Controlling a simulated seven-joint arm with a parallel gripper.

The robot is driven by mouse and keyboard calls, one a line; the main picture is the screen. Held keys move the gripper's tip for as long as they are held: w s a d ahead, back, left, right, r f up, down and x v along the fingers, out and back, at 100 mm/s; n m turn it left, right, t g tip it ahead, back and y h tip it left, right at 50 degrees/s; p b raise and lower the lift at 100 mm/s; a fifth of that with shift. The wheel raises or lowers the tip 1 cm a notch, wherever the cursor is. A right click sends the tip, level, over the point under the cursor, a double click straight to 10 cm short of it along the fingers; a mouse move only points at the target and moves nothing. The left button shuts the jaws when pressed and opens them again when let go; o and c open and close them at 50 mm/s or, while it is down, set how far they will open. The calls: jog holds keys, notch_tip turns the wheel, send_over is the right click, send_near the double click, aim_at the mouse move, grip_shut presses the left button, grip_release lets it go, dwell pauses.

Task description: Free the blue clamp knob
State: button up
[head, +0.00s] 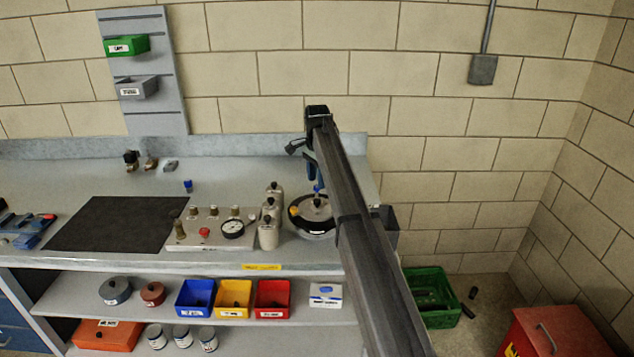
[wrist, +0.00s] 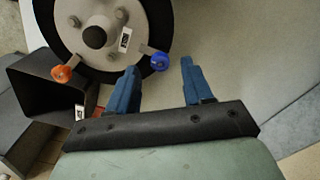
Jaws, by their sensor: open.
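The blue clamp knob (wrist: 160,61) sits on a metal tab at the rim of a round pot-like unit (wrist: 70,35) with a black ring and a grey bolted lid. In the wrist view the blue knob appears between my gripper's (wrist: 160,66) two blue fingertips, touching neither; the depth gap is unclear. My gripper is open and empty. An orange knob (wrist: 62,73) is on the opposite side of the ring. In the head view the unit (head: 312,226) stands at the bench's right end, partly hidden by my arm, and the blue knob (head: 318,188) shows below the gripper.
A dark open box (wrist: 45,95) is beside the unit in the wrist view. Several grey bottles (head: 268,233) and a gauge panel (head: 180,241) stand left of the unit. A dark mat (head: 110,222) lies farther left. A green crate (head: 440,312) is on the floor at right.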

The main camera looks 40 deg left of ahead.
jog(key=shift+f, duration=0.9)
jog(key=shift+c, duration=0.4)
grip_shut()
